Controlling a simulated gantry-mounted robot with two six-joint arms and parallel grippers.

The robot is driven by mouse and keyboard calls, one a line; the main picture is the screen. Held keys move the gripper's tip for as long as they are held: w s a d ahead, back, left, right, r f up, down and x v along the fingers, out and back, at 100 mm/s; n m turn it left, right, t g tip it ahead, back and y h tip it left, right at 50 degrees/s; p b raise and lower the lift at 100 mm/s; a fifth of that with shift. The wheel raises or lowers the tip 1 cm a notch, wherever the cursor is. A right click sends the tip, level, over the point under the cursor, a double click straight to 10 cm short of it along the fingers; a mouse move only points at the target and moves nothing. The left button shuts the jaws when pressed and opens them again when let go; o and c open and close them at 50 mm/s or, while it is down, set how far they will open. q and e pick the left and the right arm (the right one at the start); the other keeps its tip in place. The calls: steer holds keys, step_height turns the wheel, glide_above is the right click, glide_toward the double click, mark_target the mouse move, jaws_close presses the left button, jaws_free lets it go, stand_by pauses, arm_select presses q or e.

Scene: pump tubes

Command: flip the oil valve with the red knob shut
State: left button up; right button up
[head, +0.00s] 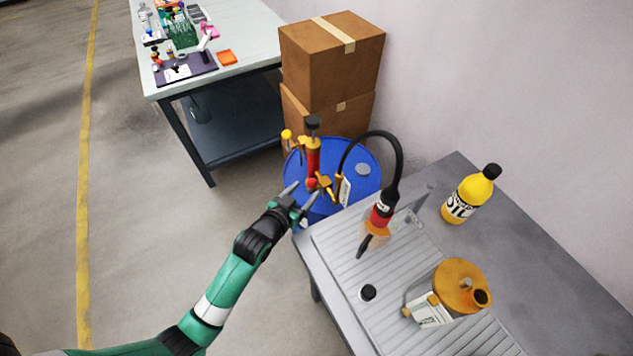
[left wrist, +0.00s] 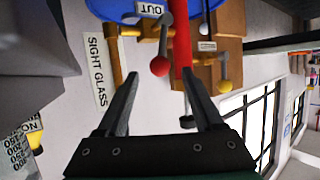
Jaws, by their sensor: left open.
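The oil valve's red knob (head: 311,183) sits at the end of a short lever, low on the brass fittings of the red pump (head: 313,158) on the blue drum (head: 368,182). In the left wrist view the red knob (left wrist: 159,67) hangs from a grey lever (left wrist: 166,34) beside the "OUT" label (left wrist: 150,9). My left gripper (head: 304,193) is open, its fingertips near the knob. In the left wrist view the knob appears between the fingertips of the gripper (left wrist: 158,70); whether they touch it I cannot tell. My right gripper is out of view.
A yellow-knobbed lever (head: 286,134) is on the pump's other side. A "SIGHT GLASS" label (left wrist: 97,70) is beside the outlet. A black hose (head: 391,143) arches to a red nozzle (head: 381,212) above the grey bench (head: 545,235). An oil bottle (head: 468,195) and amber jug (head: 460,283) stand there.

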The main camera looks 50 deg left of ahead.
mark_target(311, 185)
arm_select(q)
steer(key=b+x, duration=0.3)
steer(key=x, duration=0.4)
steer(key=shift+w+f+b, duration=0.2)
steer(key=shift+b, duration=0.1)
steer(key=shift+w+a, duration=0.25)
steer(key=shift+w, duration=0.3)
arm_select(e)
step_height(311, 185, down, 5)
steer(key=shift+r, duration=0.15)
arm_select(q)
steer(key=shift+c, duration=0.3)
jaws_close()
steer(key=shift+w+a+f+n+g+h+p, duration=0.1)
steer(key=shift+a+n+g+h+p, duration=0.15)
steer(key=shift+a+n+h+p, duration=0.5)
steer(key=shift+w+d+f+n+g+h+p, duration=0.1)
steer(key=shift+g+h+p, duration=0.2)
steer(key=shift+p, duration=0.8)
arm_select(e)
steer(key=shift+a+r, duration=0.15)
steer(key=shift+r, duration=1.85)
